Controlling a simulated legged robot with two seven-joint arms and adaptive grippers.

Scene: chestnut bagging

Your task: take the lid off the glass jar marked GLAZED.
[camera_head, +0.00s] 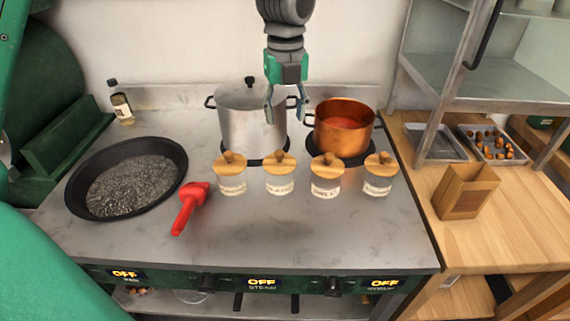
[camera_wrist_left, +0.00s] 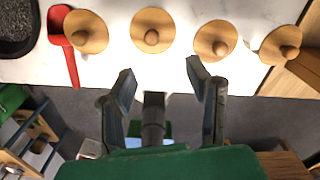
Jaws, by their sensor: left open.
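Several small glass jars with round wooden knobbed lids stand in a row on the grey counter. The label on the second jar from the left (camera_head: 281,187) seems to read GLAZED, though the print is small. Its wooden lid (camera_head: 279,163) sits on it; in the left wrist view this lid (camera_wrist_left: 153,31) appears second from the left. My left gripper (camera_head: 286,113) is open and empty, hanging above the counter and apart from the lids. Its spread fingers also show in the left wrist view (camera_wrist_left: 160,82). My right gripper is not in view.
A steel pot (camera_head: 240,125) and a copper pot (camera_head: 345,130) stand behind the jars. A red scoop (camera_head: 188,207) and a dark pan (camera_head: 80,198) of dark grains lie left. A paper bag (camera_head: 463,192) stands right on the wooden counter. The front counter is clear.

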